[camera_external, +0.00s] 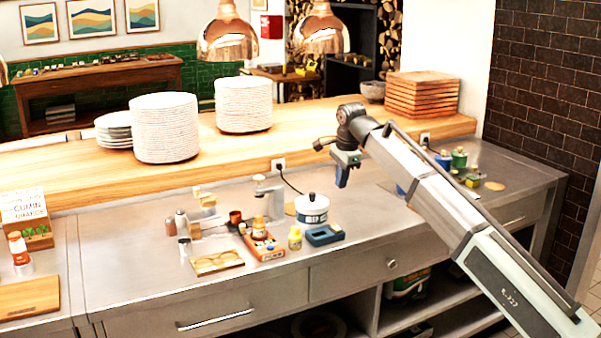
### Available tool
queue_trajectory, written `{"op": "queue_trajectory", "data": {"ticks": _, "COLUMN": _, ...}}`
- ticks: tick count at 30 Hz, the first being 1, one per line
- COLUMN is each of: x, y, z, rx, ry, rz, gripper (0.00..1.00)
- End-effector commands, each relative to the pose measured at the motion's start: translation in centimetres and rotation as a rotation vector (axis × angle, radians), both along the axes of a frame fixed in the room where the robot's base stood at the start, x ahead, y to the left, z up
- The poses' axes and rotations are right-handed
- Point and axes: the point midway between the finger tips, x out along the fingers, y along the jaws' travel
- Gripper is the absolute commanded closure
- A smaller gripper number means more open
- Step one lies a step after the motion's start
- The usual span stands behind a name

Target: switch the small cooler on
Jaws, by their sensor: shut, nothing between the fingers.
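No plain cooler box shows in the external view. The nearest match is a small round white appliance (312,210) with a blue band and dark lid knob, standing upright on the steel counter. A dark cord runs from near it up to a wall socket (278,165). Its switch is too small to make out, and I cannot tell whether it is on. My gripper (341,184) is shut and empty, pointing down. It hangs above the counter, just right of and higher than the appliance, apart from it.
A blue-grey tray (324,236), a yellow bottle (295,238) and an orange tray (264,248) with small items stand in front of the appliance. The counter's right front is clear.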

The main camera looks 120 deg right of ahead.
Motion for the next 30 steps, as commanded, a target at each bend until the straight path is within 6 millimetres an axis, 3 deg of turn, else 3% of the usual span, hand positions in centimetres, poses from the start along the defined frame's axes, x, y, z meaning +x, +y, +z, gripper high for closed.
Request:
{"op": "queue_trajectory", "data": {"ticks": 11, "x": 0.0, "y": -0.1, "z": -1.0, "rx": -0.001, "ry": 0.000, "rz": 0.000, "gripper": 1.00}}
{"op": "queue_trajectory", "data": {"ticks": 30, "x": 0.0, "y": -2.0, "z": -11.1, "rx": 0.000, "ry": 0.000, "rz": 0.000, "gripper": 1.00}}
